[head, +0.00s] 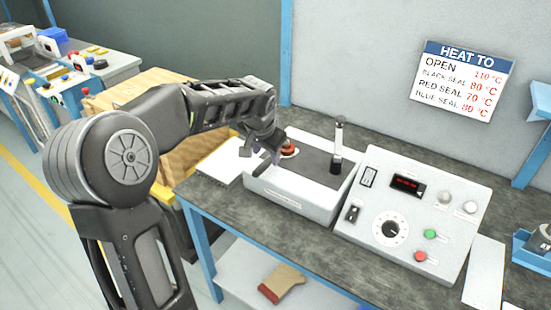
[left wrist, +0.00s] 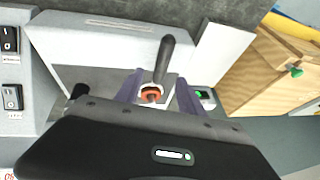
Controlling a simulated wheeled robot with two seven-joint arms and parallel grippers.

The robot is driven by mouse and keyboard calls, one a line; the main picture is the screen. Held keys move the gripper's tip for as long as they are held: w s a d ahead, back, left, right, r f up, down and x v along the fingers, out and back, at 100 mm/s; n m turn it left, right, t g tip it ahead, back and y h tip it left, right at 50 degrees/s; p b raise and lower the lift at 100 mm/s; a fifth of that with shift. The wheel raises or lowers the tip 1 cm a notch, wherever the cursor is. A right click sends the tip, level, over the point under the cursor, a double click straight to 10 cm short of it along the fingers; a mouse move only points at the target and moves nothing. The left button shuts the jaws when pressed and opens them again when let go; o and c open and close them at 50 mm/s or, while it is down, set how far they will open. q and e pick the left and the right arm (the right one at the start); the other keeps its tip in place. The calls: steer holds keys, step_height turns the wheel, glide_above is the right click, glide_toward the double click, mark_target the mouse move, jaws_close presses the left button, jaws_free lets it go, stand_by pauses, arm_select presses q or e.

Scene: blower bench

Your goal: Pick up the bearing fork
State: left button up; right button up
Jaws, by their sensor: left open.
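A dark handle, which looks like the bearing fork (left wrist: 176,55), shows in the left wrist view. Its lower end meets a pale ring with an orange-red centre (left wrist: 151,95), between the two purple fingers. My left gripper (left wrist: 158,90) is open around this end, with gaps on both sides; I cannot tell whether a finger touches it. In the head view my left gripper (head: 266,153) is over the left part of the white tray unit (head: 292,203). A red-and-white round part (head: 289,149) shows beside it. The gripper hides the handle there. My right gripper is out of view.
An upright post (head: 337,148) stands in the tray unit. A control box (head: 408,220) with a dial and buttons is to its right. A white plate (head: 222,163) lies to the left. A wooden crate (left wrist: 268,72) is beyond the bench edge.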

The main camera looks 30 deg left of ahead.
mark_target(268, 159)
arm_select(q)
steer(key=x, duration=0.2)
steer(key=p+x, duration=0.1)
steer(key=x, duration=0.2)
steer(key=shift+w, duration=0.25)
steer(key=shift+c, duration=0.6)
jaws_close()
stand_by(0.5)
